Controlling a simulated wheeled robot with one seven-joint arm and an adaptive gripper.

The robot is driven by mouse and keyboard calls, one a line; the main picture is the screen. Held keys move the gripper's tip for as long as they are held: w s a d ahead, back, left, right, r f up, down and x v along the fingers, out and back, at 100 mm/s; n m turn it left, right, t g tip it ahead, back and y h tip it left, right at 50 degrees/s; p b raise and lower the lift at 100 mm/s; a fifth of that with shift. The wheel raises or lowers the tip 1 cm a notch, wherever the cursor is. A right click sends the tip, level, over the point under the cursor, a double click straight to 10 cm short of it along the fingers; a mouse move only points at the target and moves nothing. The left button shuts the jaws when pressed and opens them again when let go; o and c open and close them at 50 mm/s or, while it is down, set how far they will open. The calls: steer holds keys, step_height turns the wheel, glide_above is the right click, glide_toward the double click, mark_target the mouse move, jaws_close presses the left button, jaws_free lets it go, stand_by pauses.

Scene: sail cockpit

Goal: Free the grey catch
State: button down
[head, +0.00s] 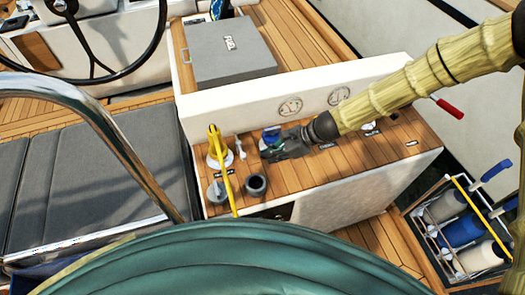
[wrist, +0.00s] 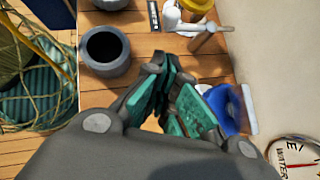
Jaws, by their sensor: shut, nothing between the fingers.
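My gripper (head: 270,154) is low over the wooden console top, with its fingers together and empty. In the wrist view its green-padded fingers (wrist: 163,78) point at bare wood. A blue fitting with a pale lever (wrist: 226,108) is just right of the fingers and partly hidden by them; its blue part (head: 271,135) shows behind the gripper in the head view. A small white fitting with a grey-brown cross handle (wrist: 198,36) stands beyond the fingertips, apart from them; it is also in the head view (head: 240,148). I cannot tell which fitting is the grey catch.
An open dark grey cup (head: 256,185) stands left of the fingers. A yellow bar (head: 219,165) rises at the console's left end. A white upright panel with round gauges (head: 290,108) runs behind. A red-ended lever (head: 448,108) sticks out at right.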

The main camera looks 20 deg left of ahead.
steer(key=b+v, duration=0.3)
steer(key=v, duration=0.7)
steer(key=shift+s+d, duration=0.2)
steer(key=shift+s, duration=0.1)
steer(key=shift+f, duration=0.1)
